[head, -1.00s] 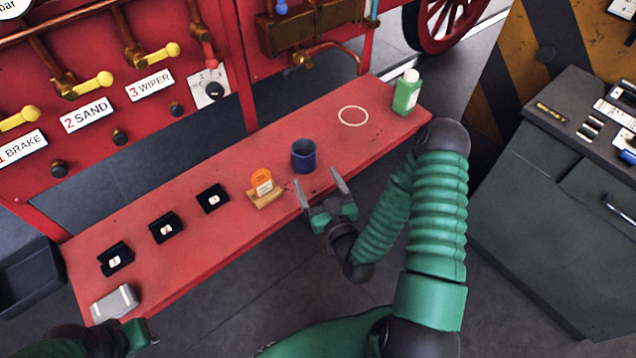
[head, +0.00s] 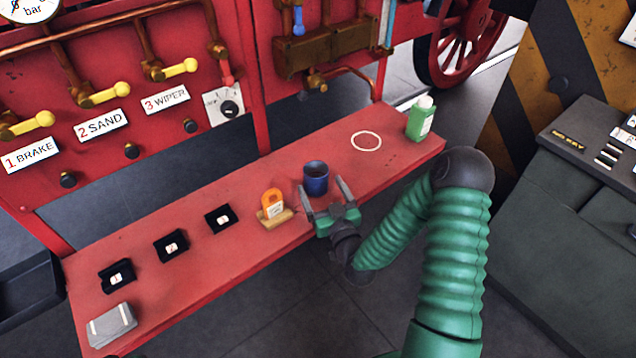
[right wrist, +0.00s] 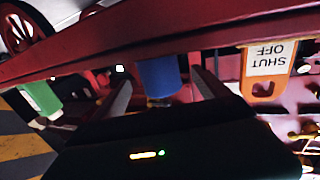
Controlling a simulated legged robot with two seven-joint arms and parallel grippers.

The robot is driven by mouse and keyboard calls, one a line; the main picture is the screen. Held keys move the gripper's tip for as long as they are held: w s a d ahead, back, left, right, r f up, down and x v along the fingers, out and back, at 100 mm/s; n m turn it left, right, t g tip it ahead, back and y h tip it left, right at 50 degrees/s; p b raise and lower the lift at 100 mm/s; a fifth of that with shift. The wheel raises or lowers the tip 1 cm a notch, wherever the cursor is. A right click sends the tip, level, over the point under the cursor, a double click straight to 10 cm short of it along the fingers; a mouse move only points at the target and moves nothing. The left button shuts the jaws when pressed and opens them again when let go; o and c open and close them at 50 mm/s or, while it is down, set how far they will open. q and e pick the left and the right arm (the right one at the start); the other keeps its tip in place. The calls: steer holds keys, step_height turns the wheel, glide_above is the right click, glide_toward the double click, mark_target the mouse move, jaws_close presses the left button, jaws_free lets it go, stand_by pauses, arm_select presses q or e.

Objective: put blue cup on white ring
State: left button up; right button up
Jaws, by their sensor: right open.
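The blue cup (head: 316,180) stands upright on the red bench, and it also shows in the right wrist view (right wrist: 158,78). The white ring (head: 366,141) lies flat and empty on the bench, farther right and back. My right gripper (head: 325,188) is open at the bench's front edge, its fingers pointing at the cup, one on each side of its near part in the head view. In the right wrist view the cup shows between the two fingers (right wrist: 160,92). Whether either finger touches it I cannot tell. My left gripper is not in view.
A green bottle (head: 420,119) stands right of the ring. An orange tag on a wooden stand (head: 273,207) is close left of the cup. Several black holders, one being (head: 219,219), and a grey box (head: 111,325) lie farther left. Bench between cup and ring is clear.

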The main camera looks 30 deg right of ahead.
mark_target(322, 184)
steer(key=x, duration=0.4)
steer(key=shift+w+a+r, duration=0.2)
steer(key=shift+a, duration=0.05)
steer(key=shift+w+d, duration=0.15)
steer(key=shift+d, duration=0.05)
steer(key=shift+d+f, duration=0.2)
steer(key=shift+d, duration=0.2)
steer(key=shift+c, duration=1.4)
steer(key=shift+a+r, duration=0.1)
steer(key=shift+a, duration=0.2)
steer(key=c, duration=1.2)
steer(key=shift+c, duration=1.1)
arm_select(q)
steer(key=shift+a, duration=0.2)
arm_select(e)
steer(key=shift+d, duration=0.2)
